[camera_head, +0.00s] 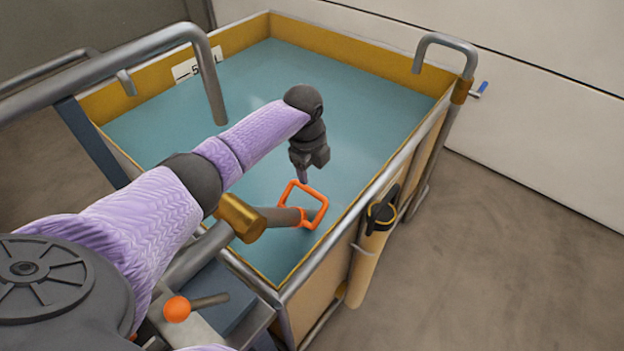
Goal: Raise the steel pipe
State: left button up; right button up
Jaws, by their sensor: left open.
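One bent steel pipe (205,62) comes in from the left edge, and its end hangs down over the cart's left side. A second hooked steel pipe (447,42) rises at the cart's far right corner. I cannot tell which one the task names. My left gripper (304,178) is open and empty, pointing down over the blue-green bed, apart from both pipes. Just below it is an orange square loop handle (303,204) on a short grey-brown rod that comes out of a brass fitting (241,217). I cannot tell whether the fingertips touch the loop. My right gripper is out of view.
The cart (360,72) has yellow inner walls and a mostly bare blue-green bed. A black-topped cylinder (379,222) is fixed outside its right side. An orange ball knob (177,309) is at the near left. A pale wall stands behind; bare floor lies to the right.

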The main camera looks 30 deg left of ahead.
aim_at(313, 191)
pick_arm(q)
jog(key=f+b, duration=0.1)
jog(key=f, duration=0.1)
jog(key=f+b, duration=0.1)
jog(key=f, duration=0.2)
jog(key=f+b, duration=0.1)
jog(key=f, duration=0.1)
jog(key=shift+w+d+f, duration=0.1)
jog(key=shift+w+f, duration=0.1)
jog(key=shift+w, duration=0.1)
jog(key=shift+r, duration=0.1)
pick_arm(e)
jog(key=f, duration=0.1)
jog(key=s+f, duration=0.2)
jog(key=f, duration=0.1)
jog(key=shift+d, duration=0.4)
pick_arm(q)
grip_shut()
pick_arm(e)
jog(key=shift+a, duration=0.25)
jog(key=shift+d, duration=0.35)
